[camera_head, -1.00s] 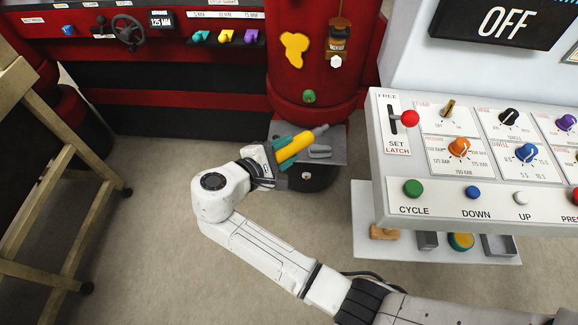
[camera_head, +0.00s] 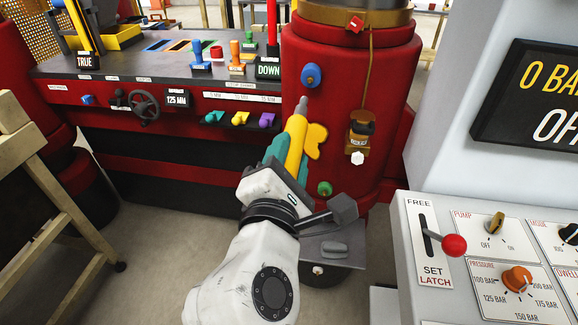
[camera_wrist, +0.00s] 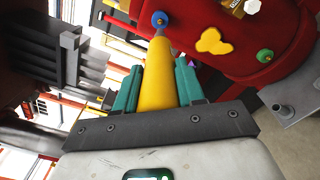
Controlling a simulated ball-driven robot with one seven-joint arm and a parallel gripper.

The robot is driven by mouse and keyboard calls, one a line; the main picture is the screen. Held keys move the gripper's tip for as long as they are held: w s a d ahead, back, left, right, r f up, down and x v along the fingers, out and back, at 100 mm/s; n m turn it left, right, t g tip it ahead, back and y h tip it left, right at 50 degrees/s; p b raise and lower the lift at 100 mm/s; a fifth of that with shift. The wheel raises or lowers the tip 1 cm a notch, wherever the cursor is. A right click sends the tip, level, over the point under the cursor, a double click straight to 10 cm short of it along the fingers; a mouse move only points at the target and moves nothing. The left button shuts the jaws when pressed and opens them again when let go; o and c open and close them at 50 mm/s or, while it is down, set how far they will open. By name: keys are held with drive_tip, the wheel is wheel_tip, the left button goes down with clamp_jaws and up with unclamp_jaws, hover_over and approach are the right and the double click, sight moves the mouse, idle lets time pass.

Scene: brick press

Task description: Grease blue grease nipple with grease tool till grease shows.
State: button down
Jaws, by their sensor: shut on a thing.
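The blue grease nipple (camera_head: 311,75) sits on the upper part of the red press column, and it also shows in the wrist view (camera_wrist: 159,19). My gripper (camera_head: 285,150) has its teal fingers shut on the yellow grease tool (camera_head: 297,143). The tool points up, and its grey tip is just below the blue nipple in the head view. In the wrist view the tool (camera_wrist: 158,80) lies between both fingers with its tip close under the nipple. I cannot tell whether tip and nipple touch. I see no grease on the nipple.
A green nipple (camera_head: 324,188) and a yellow patch (camera_head: 317,141) are on the same red column (camera_head: 375,90). A control panel (camera_head: 480,250) stands at the lower right. A wooden frame (camera_head: 50,190) stands at the left.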

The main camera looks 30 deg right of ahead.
sight(297, 128)
drive_tip(key=shift+r+p, duration=0.2)
drive_tip(key=shift+p, duration=0.3)
drive_tip(key=shift+p+x, duration=0.9)
drive_tip(key=shift+x, duration=2.7)
drive_tip(key=shift+w+d+f, duration=0.1)
drive_tip(key=shift+w+d, duration=0.1)
drive_tip(key=shift+w, duration=0.05)
drive_tip(key=shift+s+a, duration=0.35)
drive_tip(key=shift+s, duration=0.15)
drive_tip(key=shift+w+d, duration=0.35)
drive_tip(key=shift+w, duration=0.1)
drive_tip(key=shift+s+a, duration=0.35)
drive_tip(key=shift+s, duration=0.15)
drive_tip(key=shift+w+d, duration=0.4)
drive_tip(key=shift+w, duration=0.2)
idle(0.5)
